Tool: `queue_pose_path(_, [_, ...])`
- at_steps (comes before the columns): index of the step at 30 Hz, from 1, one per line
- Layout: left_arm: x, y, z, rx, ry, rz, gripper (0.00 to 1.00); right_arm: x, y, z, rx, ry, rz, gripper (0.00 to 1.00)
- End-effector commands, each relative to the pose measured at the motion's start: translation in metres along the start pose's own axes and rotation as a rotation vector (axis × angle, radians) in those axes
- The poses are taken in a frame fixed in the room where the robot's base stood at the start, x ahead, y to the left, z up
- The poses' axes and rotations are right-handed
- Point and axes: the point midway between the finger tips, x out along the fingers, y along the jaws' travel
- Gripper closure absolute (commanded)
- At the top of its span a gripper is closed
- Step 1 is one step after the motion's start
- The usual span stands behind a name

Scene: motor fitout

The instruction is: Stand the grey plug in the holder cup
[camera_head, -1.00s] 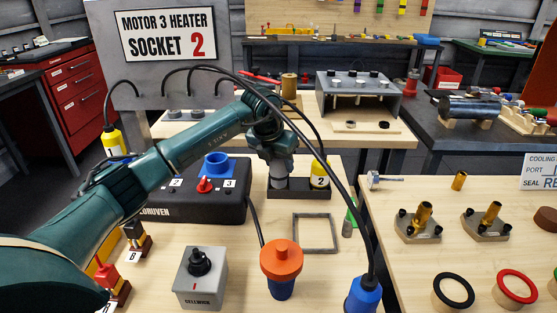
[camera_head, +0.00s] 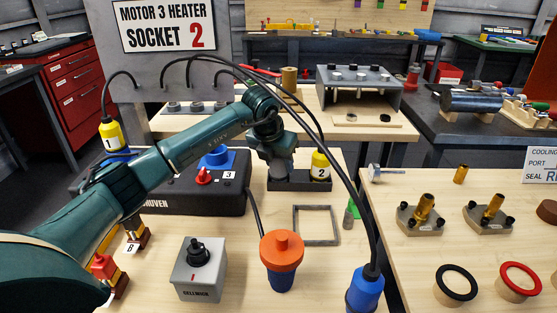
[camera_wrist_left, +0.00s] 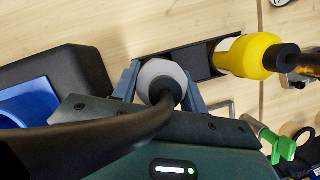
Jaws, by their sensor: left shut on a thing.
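My left gripper (camera_head: 277,166) is shut on the grey plug (camera_wrist_left: 161,74), whose dark cable runs off toward the lower left in the left wrist view. The gripper's fingers lie on both sides of the plug. The black holder (camera_head: 318,186) is on the table at the gripper; it also shows in the left wrist view (camera_wrist_left: 198,64). A yellow plug (camera_head: 320,166) marked 2 stands in its right part, beside the grey plug. The plug's lower end and the cup under it are hidden, so I cannot tell whether it is seated. My right gripper is not in view.
A black box (camera_head: 228,200) with a blue socket (camera_head: 216,157) stands left of the holder. A grey frame (camera_head: 316,226), an orange-topped blue piece (camera_head: 281,262), a grey switch box (camera_head: 199,272) and a blue plug (camera_head: 365,290) are nearer. Cables arch over the table.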

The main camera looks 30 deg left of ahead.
Motion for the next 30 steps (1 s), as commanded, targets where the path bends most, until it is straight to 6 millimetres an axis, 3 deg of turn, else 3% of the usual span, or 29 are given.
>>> queue_pose_path(1, [0.002,0.000,-0.001,-0.001,-0.001,0.000,0.84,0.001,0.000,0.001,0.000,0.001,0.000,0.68])
queue_pose_path(2, [0.001,0.000,0.000,-0.001,-0.001,0.000,0.55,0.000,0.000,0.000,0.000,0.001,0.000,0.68])
queue_pose_path(10, [0.000,0.000,0.000,0.000,-0.001,0.000,0.33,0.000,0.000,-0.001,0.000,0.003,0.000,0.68])
queue_pose_path(20, [0.001,0.000,-0.001,0.000,0.001,0.000,0.32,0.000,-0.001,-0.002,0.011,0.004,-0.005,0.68])
queue_pose_path(22, [0.001,0.000,0.000,0.000,0.000,0.000,0.32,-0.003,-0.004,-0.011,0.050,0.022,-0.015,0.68])
queue_pose_path(30, [-0.060,0.001,0.001,0.001,-0.007,0.001,0.32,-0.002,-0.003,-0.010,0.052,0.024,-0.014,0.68])
